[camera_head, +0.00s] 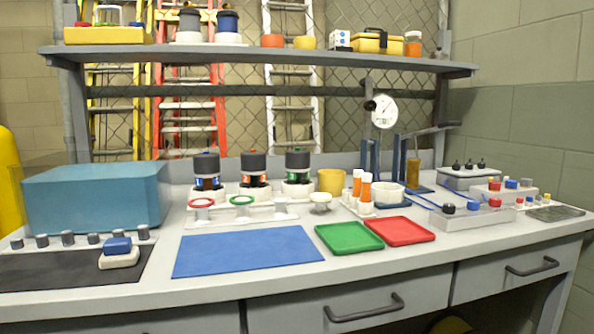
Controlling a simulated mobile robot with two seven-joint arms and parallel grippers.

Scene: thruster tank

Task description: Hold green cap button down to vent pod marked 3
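Three dark-topped pods stand in a row on white bases at the back of the bench. The right pod (298,169) has a small green button (297,150) on its dark cap and green on its body. The middle pod (254,169) has a red button and orange-red on its body. The left pod (207,171) has a blue button and blue on its body. Any number marks on the pods are too small to read. Neither of my grippers is in view.
A rack with red and green rings (243,210) stands before the pods. A yellow cup (331,181) is right of the green-button pod. A blue mat (248,250), green tray (349,237) and red tray (400,231) lie in front. A shelf (260,61) hangs above.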

